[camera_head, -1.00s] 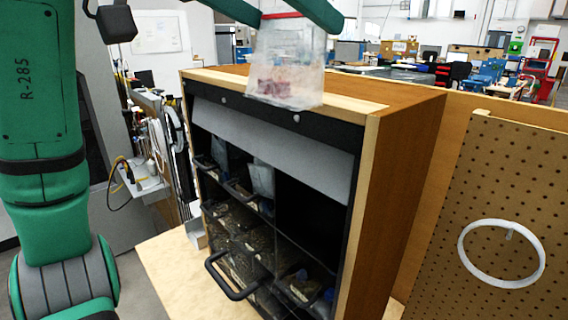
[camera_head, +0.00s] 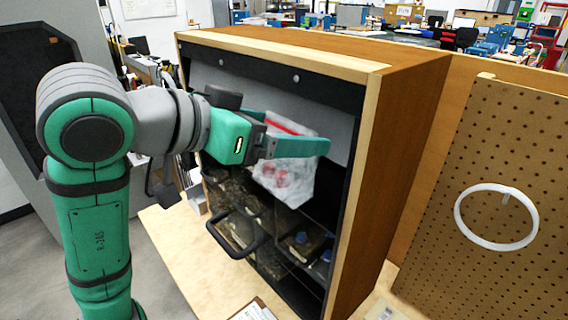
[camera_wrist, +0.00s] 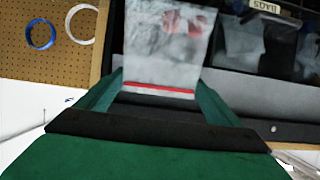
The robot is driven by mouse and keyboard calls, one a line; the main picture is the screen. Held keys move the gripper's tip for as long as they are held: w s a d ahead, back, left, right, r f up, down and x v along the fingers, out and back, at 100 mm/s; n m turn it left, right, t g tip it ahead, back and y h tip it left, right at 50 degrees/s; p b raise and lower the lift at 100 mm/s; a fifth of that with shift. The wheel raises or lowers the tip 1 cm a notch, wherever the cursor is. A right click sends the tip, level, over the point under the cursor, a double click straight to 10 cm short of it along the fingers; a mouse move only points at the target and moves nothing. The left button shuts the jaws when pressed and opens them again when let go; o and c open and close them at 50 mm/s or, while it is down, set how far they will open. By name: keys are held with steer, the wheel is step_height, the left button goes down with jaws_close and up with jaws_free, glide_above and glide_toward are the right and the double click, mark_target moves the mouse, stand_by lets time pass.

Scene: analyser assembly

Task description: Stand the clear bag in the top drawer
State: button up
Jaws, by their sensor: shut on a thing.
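The clear bag (camera_head: 285,172) has a red strip along its top edge and reddish contents. My gripper (camera_head: 290,140) is shut on its top edge, and the bag hangs slightly tilted in front of the cabinet's upper opening. The bag (camera_wrist: 168,45) also shows in the wrist view, its red strip between the fingers of my gripper (camera_wrist: 160,95). The top drawer is largely hidden behind my arm and the bag in the head view.
The wooden cabinet (camera_head: 412,120) has a raised grey flap (camera_head: 240,82) above its opening. A lower drawer with a black handle (camera_head: 235,245) sticks out. A pegboard (camera_head: 510,150) with a white ring (camera_head: 458,215) stands at the right.

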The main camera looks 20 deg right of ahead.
mark_target(276, 168)
steer(key=shift+f, duration=3.15)
steer(key=shift+f, duration=0.6)
steer(key=o, duration=1.2)
steer(key=shift+r, duration=0.15)
steer(key=shift+r, duration=0.25)
steer(key=v, duration=1.2)
steer(key=shift+r, duration=0.3)
